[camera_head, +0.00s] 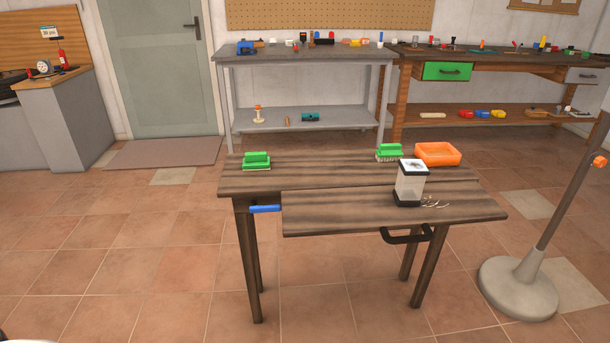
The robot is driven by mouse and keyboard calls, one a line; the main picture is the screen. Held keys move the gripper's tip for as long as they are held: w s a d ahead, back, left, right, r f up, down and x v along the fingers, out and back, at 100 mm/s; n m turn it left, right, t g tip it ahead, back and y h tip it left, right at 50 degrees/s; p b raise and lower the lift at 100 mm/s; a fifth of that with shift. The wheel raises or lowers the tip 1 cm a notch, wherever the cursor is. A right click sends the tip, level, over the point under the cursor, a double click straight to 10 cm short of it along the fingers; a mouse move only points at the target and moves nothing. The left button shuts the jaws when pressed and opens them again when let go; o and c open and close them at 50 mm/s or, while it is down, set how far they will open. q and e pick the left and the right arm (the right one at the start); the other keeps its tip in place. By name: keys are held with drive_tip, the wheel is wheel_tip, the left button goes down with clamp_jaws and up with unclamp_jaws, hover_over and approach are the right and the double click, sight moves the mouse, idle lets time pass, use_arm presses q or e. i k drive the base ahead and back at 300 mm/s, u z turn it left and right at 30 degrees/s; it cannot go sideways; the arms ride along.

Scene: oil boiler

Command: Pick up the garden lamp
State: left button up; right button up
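What looks like the garden lamp (410,184) stands upright on the right part of the wooden table in the middle of the view. It is a box shape with a black base, pale see-through sides and a black-edged top. Neither of my grippers shows in this view.
The wooden table (330,212) also bears two green brushes (256,161) (389,153), an orange tray (438,154) and small pale bits (434,202) beside the lamp. A black handle (407,236) juts from its front. A pole stand (518,288) is at right. The floor in front is clear.

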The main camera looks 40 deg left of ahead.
sight(413, 173)
drive_tip(key=u, duration=1.2)
drive_tip(key=i, duration=0.35)
